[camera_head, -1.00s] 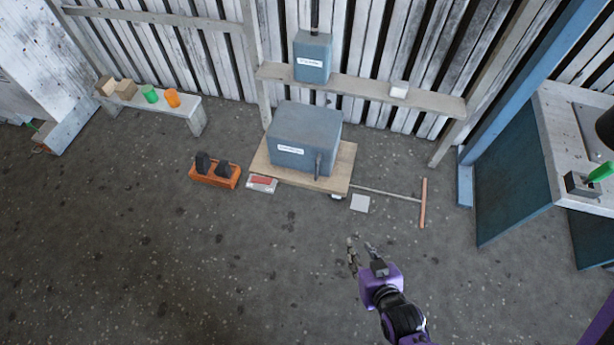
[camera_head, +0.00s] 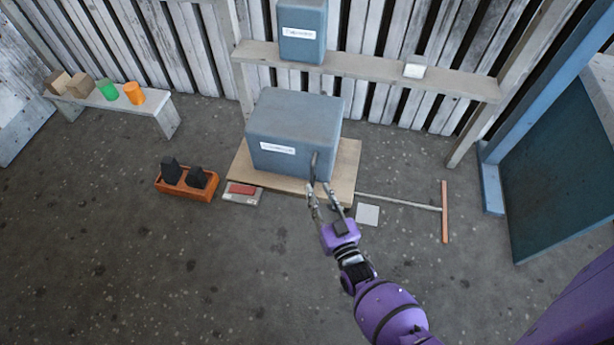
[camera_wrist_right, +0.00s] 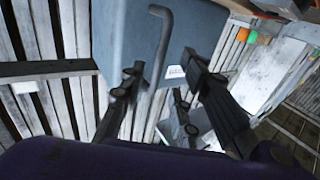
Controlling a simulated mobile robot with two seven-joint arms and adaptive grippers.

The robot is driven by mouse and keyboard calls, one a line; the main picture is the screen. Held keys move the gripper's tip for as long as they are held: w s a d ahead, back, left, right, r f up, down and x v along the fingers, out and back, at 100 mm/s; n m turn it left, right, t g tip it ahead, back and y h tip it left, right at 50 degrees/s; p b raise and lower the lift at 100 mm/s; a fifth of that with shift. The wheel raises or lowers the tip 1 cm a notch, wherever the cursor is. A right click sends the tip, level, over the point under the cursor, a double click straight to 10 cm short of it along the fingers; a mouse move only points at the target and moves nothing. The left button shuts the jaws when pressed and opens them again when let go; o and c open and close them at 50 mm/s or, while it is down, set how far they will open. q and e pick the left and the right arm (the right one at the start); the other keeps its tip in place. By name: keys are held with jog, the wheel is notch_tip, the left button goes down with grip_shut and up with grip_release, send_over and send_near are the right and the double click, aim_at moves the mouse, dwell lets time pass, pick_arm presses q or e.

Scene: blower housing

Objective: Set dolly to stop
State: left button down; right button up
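A blue-grey labelled box (camera_head: 290,125) sits on a flat wooden board (camera_head: 347,165) low on the floor, which looks like the dolly. A thin rod with an orange crossbar (camera_head: 444,212) extends right from the board. My right gripper (camera_head: 324,196) is open at the box's front right, by a dark upright handle (camera_head: 314,167). In the right wrist view the bent grey handle (camera_wrist_right: 162,45) shows between the spread fingers (camera_wrist_right: 160,88); contact cannot be told. A pale square plate (camera_head: 368,215) lies on the floor at the board's front right. My left gripper is out of view.
An orange tray with dark blocks (camera_head: 187,190) and a red-topped grey piece (camera_head: 242,194) lie left of the board. A shelf (camera_head: 370,88) with another blue box runs behind. A white bench (camera_head: 150,108) stands at left. The front floor is clear.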

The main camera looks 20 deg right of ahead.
aim_at(313, 180)
jog(key=w+b, duration=0.2)
jog(key=w, duration=0.4)
jog(key=shift+w+f, duration=0.1)
jog(key=shift+w, duration=0.2)
grip_shut()
